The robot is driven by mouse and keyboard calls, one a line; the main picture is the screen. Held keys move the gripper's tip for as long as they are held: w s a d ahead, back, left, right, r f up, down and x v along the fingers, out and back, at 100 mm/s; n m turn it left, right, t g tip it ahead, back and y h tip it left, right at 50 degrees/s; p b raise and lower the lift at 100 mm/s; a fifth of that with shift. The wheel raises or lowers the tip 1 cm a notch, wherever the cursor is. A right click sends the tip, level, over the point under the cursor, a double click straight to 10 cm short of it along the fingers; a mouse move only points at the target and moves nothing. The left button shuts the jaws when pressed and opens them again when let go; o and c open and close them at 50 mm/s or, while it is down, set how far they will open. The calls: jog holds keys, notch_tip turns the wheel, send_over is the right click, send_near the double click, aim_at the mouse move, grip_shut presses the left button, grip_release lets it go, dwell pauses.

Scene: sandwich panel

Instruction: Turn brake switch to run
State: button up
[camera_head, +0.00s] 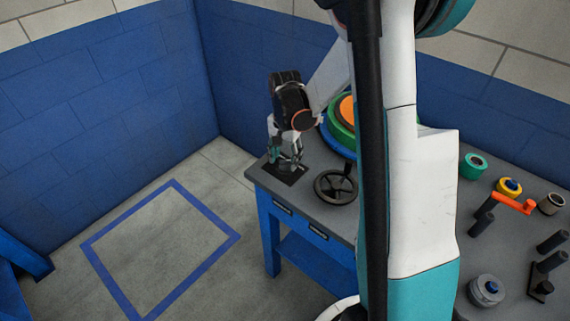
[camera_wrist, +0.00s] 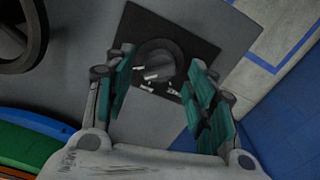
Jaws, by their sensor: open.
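The brake switch (camera_wrist: 158,68) is a round dark dial with a light pointer bar, set on a black square plate (camera_wrist: 190,35) on the grey table top. Small white labels sit around the dial, too small to read. My gripper (camera_wrist: 160,75) is open, with its teal-padded fingers on either side of the dial in the wrist view. I cannot tell whether the fingers touch it. In the head view my gripper (camera_head: 287,160) points down over the black plate (camera_head: 284,175) at the table's left corner, and the dial is hidden there.
A dark handwheel (camera_head: 336,186) stands right of the plate. Stacked coloured discs (camera_head: 342,125) are behind it. The blue-legged table (camera_head: 320,215) ends just left of the plate. Knobs, an orange-handled valve (camera_head: 512,202) and dark posts are on the right, beyond my arm.

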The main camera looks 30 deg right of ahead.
jog(key=shift+f, duration=0.95)
jog(key=c, duration=1.1)
jog(key=shift+n, duration=0.4)
jog(key=n, duration=0.4)
jog(key=shift+b, duration=0.35)
jog(key=shift+n, duration=2.5)
